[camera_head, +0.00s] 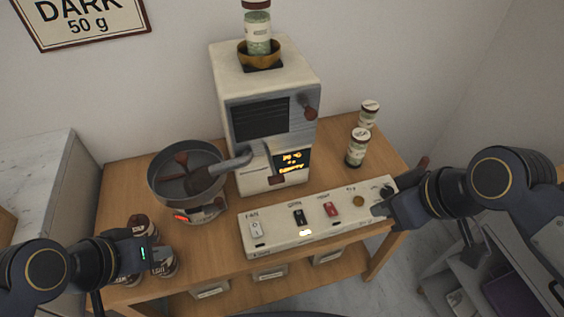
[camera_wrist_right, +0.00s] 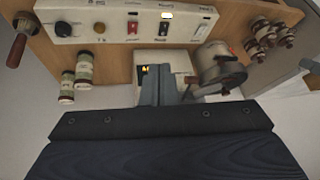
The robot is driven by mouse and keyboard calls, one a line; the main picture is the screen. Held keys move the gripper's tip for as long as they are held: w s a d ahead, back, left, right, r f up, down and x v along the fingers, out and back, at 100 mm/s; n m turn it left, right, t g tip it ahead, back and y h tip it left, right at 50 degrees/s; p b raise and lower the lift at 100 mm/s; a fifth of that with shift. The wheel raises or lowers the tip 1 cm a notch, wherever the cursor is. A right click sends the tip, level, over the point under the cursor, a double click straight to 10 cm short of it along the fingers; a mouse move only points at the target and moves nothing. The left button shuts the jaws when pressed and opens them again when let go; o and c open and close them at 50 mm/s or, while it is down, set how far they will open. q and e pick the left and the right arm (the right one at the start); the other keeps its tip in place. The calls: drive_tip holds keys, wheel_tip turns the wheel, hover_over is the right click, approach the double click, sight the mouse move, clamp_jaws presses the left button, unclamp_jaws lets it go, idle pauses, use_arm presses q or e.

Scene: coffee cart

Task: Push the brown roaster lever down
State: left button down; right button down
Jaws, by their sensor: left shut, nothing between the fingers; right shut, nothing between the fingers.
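The brown lever (camera_head: 423,163) stands at the right end of the control panel (camera_head: 262,238), partly hidden behind my right gripper. The right wrist view shows its brown grip (camera_wrist_right: 18,47) at the far left, by a round metal pivot. My right gripper (camera_head: 380,208) is shut and empty, beside the panel's right end near the black knob (camera_head: 387,192). Its closed fingers also show in the right wrist view (camera_wrist_right: 165,84), apart from the lever there. The cream roaster (camera_head: 222,78) stands behind the panel. My left gripper (camera_head: 157,254) is shut and empty at the lower left.
A round dark pan (camera_head: 187,172) stands left of the roaster. Two jars (camera_head: 358,147) stand at the right back of the wooden table (camera_head: 125,180). Several brown jars (camera_head: 141,226) are beside my left gripper.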

drive_tip(key=w+a+r+n+g+b, duration=0.1)
drive_tip(key=w+a+r+n, duration=0.2)
drive_tip(key=w+a+n, duration=0.4)
drive_tip(key=n+g, duration=0.1)
drive_tip(key=n, duration=0.7)
approach(275, 183)
drive_tip(key=b+x, duration=0.1)
drive_tip(key=x, duration=0.4)
drive_tip(key=shift+w+f, duration=0.1)
drive_tip(key=shift+f, duration=0.25)
